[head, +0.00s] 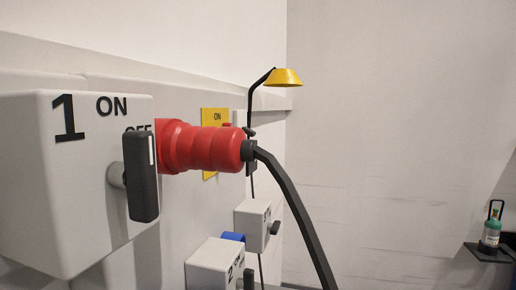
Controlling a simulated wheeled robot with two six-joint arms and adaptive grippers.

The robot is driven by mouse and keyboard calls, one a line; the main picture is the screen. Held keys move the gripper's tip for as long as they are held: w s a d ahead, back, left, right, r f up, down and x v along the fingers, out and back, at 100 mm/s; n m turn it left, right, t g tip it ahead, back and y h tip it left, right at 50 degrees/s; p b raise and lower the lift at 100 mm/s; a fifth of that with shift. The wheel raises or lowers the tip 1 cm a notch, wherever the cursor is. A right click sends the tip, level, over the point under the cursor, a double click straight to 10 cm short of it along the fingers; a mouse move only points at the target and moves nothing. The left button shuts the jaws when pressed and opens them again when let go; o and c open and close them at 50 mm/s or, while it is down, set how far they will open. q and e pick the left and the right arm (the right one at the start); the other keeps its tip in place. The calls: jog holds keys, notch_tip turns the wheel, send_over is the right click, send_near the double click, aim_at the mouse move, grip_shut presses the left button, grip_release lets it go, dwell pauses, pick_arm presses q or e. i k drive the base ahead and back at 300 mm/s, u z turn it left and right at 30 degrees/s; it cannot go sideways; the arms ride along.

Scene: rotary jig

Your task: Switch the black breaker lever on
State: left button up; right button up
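A large black lever (142,178) stands out on a round grey shaft from the white box (65,190) marked 1, close at the left. The lever is near upright, and its white stripe is at the upper end, just below the partly covered word OFF. The word ON is printed to the left of OFF, beside the 1. A yellow plate (209,117) marked ON is on the wall behind; the red plug hides most of it, so I cannot tell whether it carries a black lever. Neither of my grippers is in view.
A red plug (200,147) with a thick black cable (296,210) juts out right of the lever. Smaller boxes with black knobs (252,225) (213,265) sit lower. A yellow lamp (285,77) hangs above. A bottle (491,233) stands on a shelf at far right.

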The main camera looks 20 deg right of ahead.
aim_at(247, 131)
jog(key=k, duration=0.4)
jog(key=z, duration=0.85)
jog(key=i, duration=0.65)
jog(key=u, duration=1.25)
